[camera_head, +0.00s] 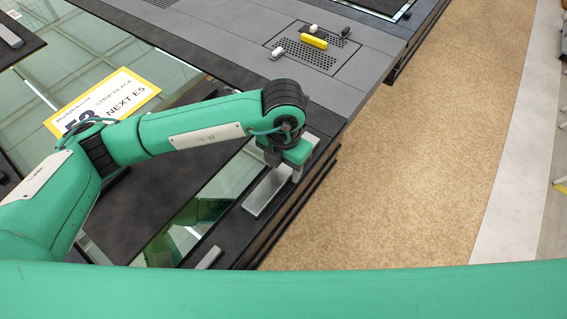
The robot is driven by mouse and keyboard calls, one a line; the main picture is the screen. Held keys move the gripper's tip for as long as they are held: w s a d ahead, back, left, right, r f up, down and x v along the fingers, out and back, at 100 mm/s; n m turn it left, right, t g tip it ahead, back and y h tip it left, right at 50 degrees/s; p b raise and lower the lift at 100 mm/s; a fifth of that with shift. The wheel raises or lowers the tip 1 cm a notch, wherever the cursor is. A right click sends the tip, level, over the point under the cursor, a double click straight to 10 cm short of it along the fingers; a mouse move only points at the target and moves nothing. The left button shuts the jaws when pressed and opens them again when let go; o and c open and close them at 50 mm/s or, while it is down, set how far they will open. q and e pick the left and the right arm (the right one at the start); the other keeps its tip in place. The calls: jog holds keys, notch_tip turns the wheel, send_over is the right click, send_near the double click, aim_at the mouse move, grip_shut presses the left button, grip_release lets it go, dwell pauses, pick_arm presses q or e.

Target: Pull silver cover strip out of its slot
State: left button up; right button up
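A flat silver strip (264,194) lies along the dark frame edge near the middle of the view, running up to just below my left gripper. My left gripper (288,170) points down over the strip's far end. Its green body and wrist hide most of the fingertips, so I cannot tell whether it is open, shut or touching the strip. A smaller silver piece (209,258) sits nearer on the same dark edge. My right gripper is not in view.
A grey panel (225,40) behind has perforated patches holding a yellow block (314,41) and small white and black pieces. A yellow-edged sign (128,91) lies on the glass at left. Tan floor (440,150) lies open at right.

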aim_at(283, 169)
pick_arm(q)
grip_shut()
jog(key=shift+r, duration=0.4)
jog(key=shift+r, duration=1.35)
